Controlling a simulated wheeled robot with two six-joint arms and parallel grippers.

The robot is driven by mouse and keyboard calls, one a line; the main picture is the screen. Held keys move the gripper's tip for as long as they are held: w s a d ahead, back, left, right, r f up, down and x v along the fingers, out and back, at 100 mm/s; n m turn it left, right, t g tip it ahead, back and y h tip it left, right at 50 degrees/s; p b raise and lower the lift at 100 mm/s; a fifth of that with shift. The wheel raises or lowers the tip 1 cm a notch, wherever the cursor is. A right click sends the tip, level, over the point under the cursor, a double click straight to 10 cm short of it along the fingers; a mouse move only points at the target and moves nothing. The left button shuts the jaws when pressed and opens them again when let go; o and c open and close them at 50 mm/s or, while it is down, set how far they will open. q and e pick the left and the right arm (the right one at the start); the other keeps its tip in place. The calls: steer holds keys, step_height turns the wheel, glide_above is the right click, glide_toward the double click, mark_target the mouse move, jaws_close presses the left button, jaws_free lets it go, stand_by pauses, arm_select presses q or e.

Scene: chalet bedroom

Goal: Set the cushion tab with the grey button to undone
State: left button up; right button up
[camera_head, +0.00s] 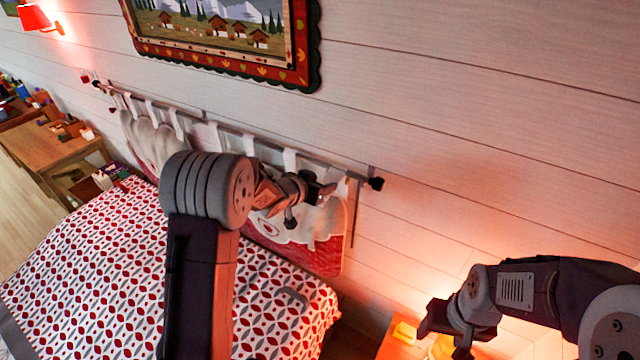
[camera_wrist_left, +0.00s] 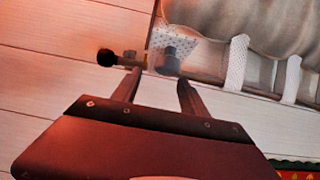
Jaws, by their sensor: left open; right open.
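A row of pale tabs (camera_head: 290,160) loops over a wall rod (camera_head: 352,176) and carries the headboard cushions, one with a red and white cover (camera_head: 312,258). My left gripper (camera_head: 308,203) is open at the rod's right end, in front of that cushion's top. In the left wrist view, my left gripper (camera_wrist_left: 157,88) has its fingers apart near the rod's dark end knob (camera_wrist_left: 107,57). A dark grey-blue round piece (camera_wrist_left: 170,58) sits against dotted pale fabric (camera_wrist_left: 185,48) just beyond the fingertips; I cannot tell if it is the grey button. My right gripper (camera_head: 446,338) is open, low at right.
A bed (camera_head: 90,260) with a red and grey patterned cover fills the lower left. A framed picture (camera_head: 313,60) hangs above the rod. A lit nightstand (camera_head: 398,345) is near my right gripper. White wall right of the rod is clear.

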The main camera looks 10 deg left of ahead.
arm_select(q)
steer(key=shift+s+a+r, duration=0.15)
steer(key=shift+s, duration=0.1)
steer(key=v, duration=0.8)
steer(key=shift+s+r+b, duration=0.15)
steer(key=shift+b, duration=0.25)
arm_select(e)
steer(key=shift+s+a+f, duration=0.15)
steer(key=shift+s+f, duration=0.15)
